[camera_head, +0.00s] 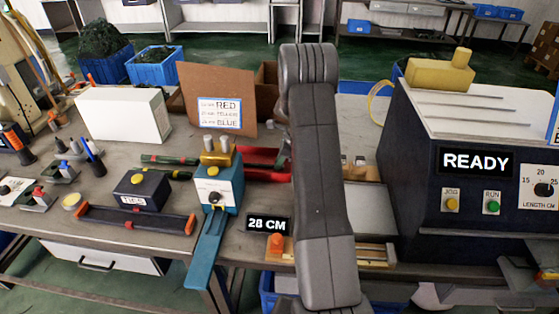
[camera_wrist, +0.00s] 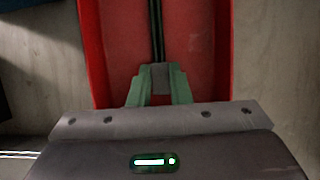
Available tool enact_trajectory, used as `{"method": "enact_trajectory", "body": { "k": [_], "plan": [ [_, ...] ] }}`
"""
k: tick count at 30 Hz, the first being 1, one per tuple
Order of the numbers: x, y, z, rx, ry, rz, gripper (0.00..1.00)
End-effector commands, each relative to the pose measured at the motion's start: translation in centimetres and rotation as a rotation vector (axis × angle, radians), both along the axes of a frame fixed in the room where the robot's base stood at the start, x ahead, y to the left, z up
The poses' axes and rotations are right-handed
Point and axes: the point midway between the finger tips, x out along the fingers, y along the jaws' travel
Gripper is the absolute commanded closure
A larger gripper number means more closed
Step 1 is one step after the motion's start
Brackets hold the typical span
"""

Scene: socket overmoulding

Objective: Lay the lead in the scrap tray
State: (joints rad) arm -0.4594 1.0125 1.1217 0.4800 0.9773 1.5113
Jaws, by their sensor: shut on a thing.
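The red scrap tray (camera_wrist: 92,40) fills the middle of the wrist view. In the head view the red tray (camera_head: 258,155) shows only in part, behind my arm. The lead (camera_wrist: 157,30) is a thin dark strand running from the top edge of the wrist view down to my gripper (camera_wrist: 160,80), over the tray's floor. The green fingers are closed on it, with a grey piece between their tips. I cannot tell whether the lead touches the tray floor. My arm hides the gripper and lead in the head view.
A blue-and-white device (camera_head: 214,190) and a "28 CM" display (camera_head: 268,224) stand left of my arm. A dark machine reading "READY" (camera_head: 420,185) stands at right. A cardboard sign (camera_head: 205,85) stands behind. Red and green-handled tools lie left of the tray.

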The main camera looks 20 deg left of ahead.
Motion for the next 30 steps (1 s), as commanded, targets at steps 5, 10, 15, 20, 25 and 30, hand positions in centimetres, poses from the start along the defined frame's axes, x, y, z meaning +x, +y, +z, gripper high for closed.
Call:
{"method": "enact_trajectory", "body": {
  "k": [5,10,15,20,25,30],
  "plan": [
    [0.0,0.0,0.0,0.000,0.000,0.000,0.57],
    [0.0,0.0,0.0,0.000,0.000,0.000,0.57],
    [0.0,-0.1,0.3,0.000,0.000,0.000,0.57],
    [0.3,-0.8,2.1,0.001,-0.004,-0.001,0.57],
    [0.7,-2.3,5.7,0.002,-0.005,-0.001,0.57],
    [1.1,-3.8,9.2,0.001,-0.004,-0.002,0.57]
  ]
}}
